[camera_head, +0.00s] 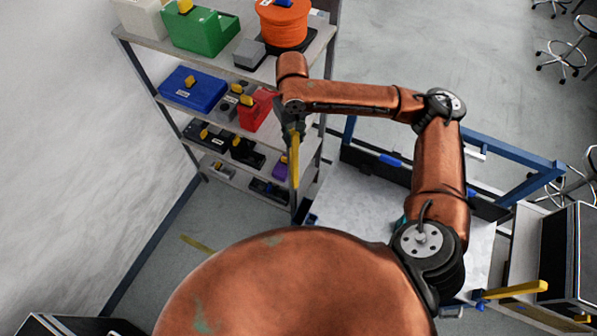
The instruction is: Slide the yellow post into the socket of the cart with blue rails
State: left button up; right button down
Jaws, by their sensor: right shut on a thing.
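My right gripper (292,132) is shut on the yellow post (294,165), which hangs roughly upright below the fingers. The post and gripper appear in front of the right end of the shelf unit, left of the cart with blue rails. That cart (345,205) has a pale top, and a blue rail (515,152) runs along its far right side. Small blue parts show at its edges, but I cannot tell which is the socket. My right arm hides part of the cart. My left gripper is not in view.
The shelf unit (325,35) holds a green case (200,32), an orange reel (284,25), a blue case (192,90) and a red container (258,110). Another yellow bar (515,290) lies at lower right near a black case (575,255). Stools stand at upper right; the floor behind the cart is clear.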

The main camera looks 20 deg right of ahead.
jog(key=s+d+f+n+p, duration=0.15)
jog(key=s+n+p, duration=0.5)
jog(key=n, duration=0.65)
jog(key=s+d+f+n+p, duration=0.1)
jog(key=s+f+n+p, duration=0.2)
jog(key=s+n+p, duration=0.65)
jog(key=w+f+n+b, duration=0.3)
jog(key=f+b, duration=0.8)
jog(key=shift+w+b, duration=0.3)
jog(key=shift+w, duration=0.05)
jog(key=shift+a, duration=0.1)
jog(key=c, duration=1.6)
grip_release()
